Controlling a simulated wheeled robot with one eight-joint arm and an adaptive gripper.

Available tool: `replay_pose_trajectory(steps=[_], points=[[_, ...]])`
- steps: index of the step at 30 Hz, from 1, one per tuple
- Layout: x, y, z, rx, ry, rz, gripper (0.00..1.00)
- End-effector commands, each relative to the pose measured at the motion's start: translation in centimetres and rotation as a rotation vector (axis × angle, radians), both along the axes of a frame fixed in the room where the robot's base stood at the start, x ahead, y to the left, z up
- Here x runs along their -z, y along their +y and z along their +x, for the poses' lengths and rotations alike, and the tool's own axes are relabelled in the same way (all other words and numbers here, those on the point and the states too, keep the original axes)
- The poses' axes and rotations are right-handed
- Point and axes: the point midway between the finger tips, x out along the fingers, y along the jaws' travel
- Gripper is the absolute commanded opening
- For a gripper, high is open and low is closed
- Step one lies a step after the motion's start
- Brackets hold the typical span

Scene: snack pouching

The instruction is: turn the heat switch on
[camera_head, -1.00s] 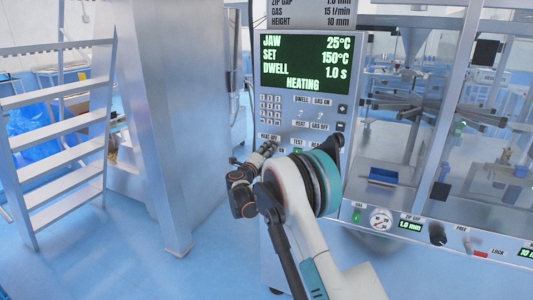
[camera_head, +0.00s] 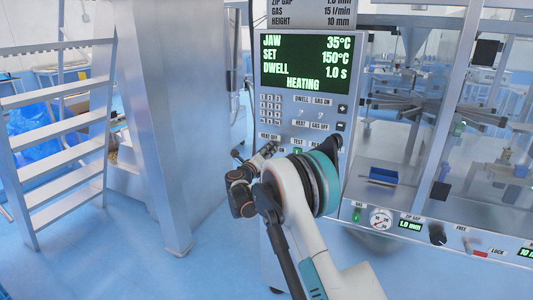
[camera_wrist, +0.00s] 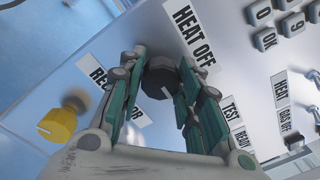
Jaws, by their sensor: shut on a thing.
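The heat switch is a dark round knob (camera_wrist: 160,80) on the grey panel, under the HEAT OFF label (camera_wrist: 190,35) in the wrist view. My gripper (camera_wrist: 163,62) has its green-padded fingers on both sides of the knob and is shut on it. In the head view my gripper (camera_head: 266,149) is at the lower left of the control panel, and my arm hides part of the panel. The display (camera_head: 306,64) reads JAW 35°C, SET 150°C, DWELL 1.0 s and HEATING.
A yellow knob (camera_wrist: 62,120) sits left of my gripper in the wrist view. A keypad (camera_head: 270,108) and small toggles are above my gripper. A steel column (camera_head: 170,120) and white steps (camera_head: 65,140) stand at the left. Blue floor is clear between them.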

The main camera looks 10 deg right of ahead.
Motion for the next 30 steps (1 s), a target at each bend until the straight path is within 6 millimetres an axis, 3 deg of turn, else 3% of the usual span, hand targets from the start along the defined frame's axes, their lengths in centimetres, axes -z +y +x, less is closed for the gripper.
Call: replay_pose_trajectory(steps=[6,7,9,10,22,30], points=[[0.2,-0.1,-0.1,0.003,0.001,0.004,0.08],[0.2,-0.1,-0.1,0.003,0.001,0.004,0.34],[0.2,-0.1,-0.1,0.003,0.001,0.003,0.5],[0.2,-0.1,-0.1,0.003,0.001,0.003,0.53],[0.1,0.3,-0.4,0.001,0.001,0.0,0.53],[0.2,3.0,-3.9,-0.001,0.001,0.002,0.53]])
